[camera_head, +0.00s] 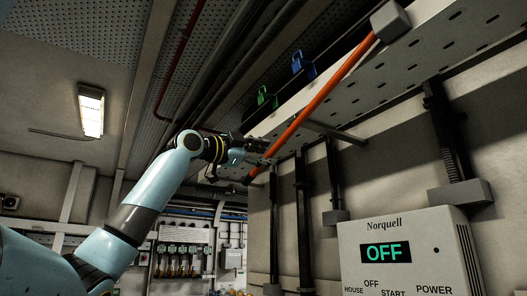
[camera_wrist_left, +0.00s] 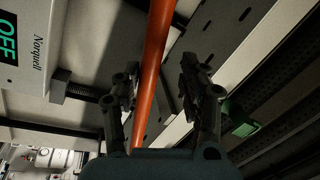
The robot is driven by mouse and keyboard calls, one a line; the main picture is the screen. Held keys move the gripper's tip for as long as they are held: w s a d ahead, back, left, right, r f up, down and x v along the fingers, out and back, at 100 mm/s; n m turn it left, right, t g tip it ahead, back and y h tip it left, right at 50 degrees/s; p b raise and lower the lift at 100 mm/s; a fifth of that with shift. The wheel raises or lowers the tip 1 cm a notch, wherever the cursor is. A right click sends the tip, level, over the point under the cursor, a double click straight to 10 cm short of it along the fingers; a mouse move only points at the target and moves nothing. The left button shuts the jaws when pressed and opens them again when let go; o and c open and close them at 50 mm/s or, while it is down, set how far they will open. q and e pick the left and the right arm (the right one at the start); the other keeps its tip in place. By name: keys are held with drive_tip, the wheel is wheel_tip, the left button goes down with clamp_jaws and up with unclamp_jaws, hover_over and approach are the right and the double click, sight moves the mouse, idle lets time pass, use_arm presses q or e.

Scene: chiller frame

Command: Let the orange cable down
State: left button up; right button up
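The orange cable (camera_head: 325,92) runs slanting under the perforated overhead tray, from a grey box (camera_head: 390,21) at the upper right down to the lower left. My left gripper (camera_head: 262,149) is raised at the cable's lower part. In the left wrist view the cable (camera_wrist_left: 152,65) passes between the two spread fingers of the left gripper (camera_wrist_left: 157,75), with gaps visible on both sides. The gripper is open, and I cannot tell how deep the cable sits between the fingers. My right gripper is not in view.
The perforated tray (camera_head: 425,48) runs above the cable. A green clip (camera_head: 266,99) and a blue clip (camera_head: 303,66) stand along its edge. A white Norquell unit (camera_head: 405,228) reading OFF is at the lower right. Dark vertical conduits (camera_head: 300,215) line the wall.

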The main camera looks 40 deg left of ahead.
use_arm(q)
drive_tip(key=shift+r, duration=0.6)
drive_tip(key=shift+s, duration=0.1)
drive_tip(key=b+v, duration=0.9)
drive_tip(key=v, duration=0.3)
drive_tip(key=shift+a, duration=0.15)
drive_tip(key=shift+s+f, duration=0.1)
drive_tip(key=shift+f, duration=0.05)
idle(0.4)
